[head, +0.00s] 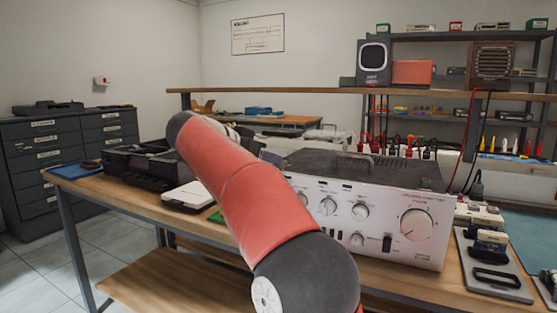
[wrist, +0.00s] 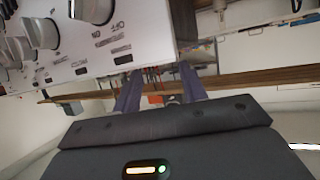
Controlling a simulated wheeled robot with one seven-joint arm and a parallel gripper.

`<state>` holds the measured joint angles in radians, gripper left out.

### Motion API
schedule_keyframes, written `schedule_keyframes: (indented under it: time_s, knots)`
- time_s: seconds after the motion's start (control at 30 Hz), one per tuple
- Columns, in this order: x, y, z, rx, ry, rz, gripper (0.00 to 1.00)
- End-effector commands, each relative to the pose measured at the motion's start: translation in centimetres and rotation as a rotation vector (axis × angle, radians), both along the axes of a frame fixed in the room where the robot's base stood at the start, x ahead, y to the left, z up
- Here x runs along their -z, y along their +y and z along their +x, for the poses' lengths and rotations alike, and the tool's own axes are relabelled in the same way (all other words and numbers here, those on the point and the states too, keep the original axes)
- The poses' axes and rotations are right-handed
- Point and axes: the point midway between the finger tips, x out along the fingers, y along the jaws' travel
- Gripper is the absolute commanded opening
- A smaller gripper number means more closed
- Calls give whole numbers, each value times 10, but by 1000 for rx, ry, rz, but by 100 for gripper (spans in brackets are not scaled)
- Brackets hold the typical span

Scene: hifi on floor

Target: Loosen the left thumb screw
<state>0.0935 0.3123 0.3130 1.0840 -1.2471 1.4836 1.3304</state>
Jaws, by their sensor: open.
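The hi-fi unit (head: 400,215) stands on the workbench, with a silver front panel of knobs and a dark top cover. Its panel (wrist: 110,45) fills the upper left of the wrist view, upside down. I cannot make out the left thumb screw in either view. My gripper (wrist: 160,75) shows in the wrist view with two fingers apart and nothing visible between them. The fingers point toward the lower edge of the panel as pictured; I cannot tell whether they touch the unit. In the head view my arm crosses in front of the unit's left part and hides my gripper.
A black open case (head: 145,170) and a white box (head: 185,197) lie on the workbench (head: 110,192) at left. A dark tray (head: 493,265) with parts sits right of the unit. A raised wooden shelf (head: 300,92) runs behind, with cables hanging beneath it.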

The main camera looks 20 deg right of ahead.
Motion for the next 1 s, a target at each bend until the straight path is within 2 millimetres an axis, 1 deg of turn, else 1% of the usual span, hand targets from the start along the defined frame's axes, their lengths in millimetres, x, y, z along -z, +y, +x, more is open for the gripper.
schedule_keyframes:
  time_s: [0.03,0.1,0.23,0.4,0.6,0.63,0.93,1.0]
  knots:
    - [4,-9,3,3,3,0,42]
    - [7,-19,6,4,2,0,42]
    - [13,-31,11,2,1,0,42]
    - [16,-38,14,0,0,0,42]
    - [16,-38,14,0,0,0,42]
    - [16,-38,14,0,0,0,41]
    - [16,-37,14,0,0,0,2]
    - [16,-37,14,0,0,0,0]
